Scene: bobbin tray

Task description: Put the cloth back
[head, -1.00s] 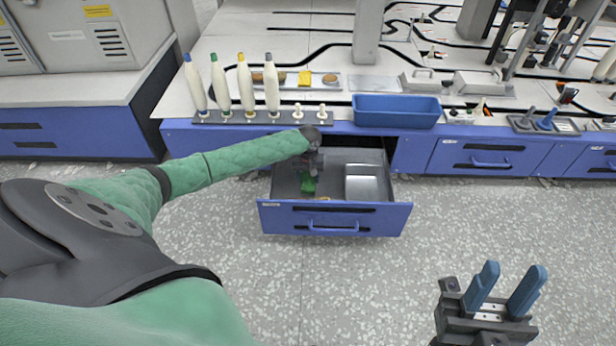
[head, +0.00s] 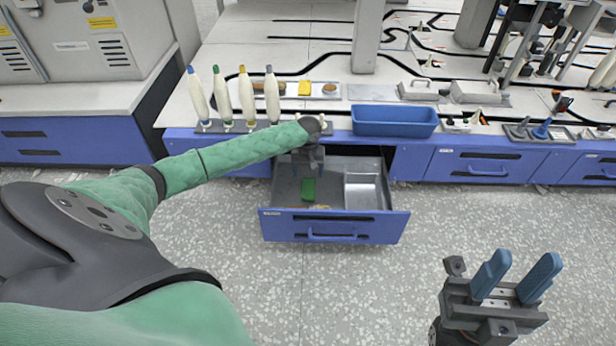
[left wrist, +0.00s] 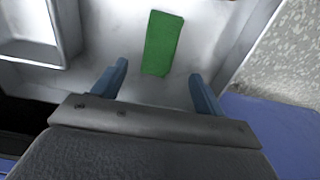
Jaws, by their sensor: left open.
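A flat green rectangle, which looks like the folded cloth (head: 308,189), lies on the floor of the open drawer (head: 335,228). In the left wrist view the cloth (left wrist: 163,43) lies flat beyond my fingertips, with nothing on it. My left gripper (left wrist: 158,72) is open and empty, above the drawer floor and apart from the cloth. In the head view my left gripper (head: 308,168) hangs over the back of the drawer, its fingertips hard to make out. My right gripper (head: 525,268) is open and empty over the floor at the lower right.
A metal tray (head: 362,192) sits in the drawer's right side. A small tan item (head: 320,207) lies near the drawer front. A blue bin (head: 394,121) and a row of bobbins (head: 247,98) stand on the counter above. The floor in front is clear.

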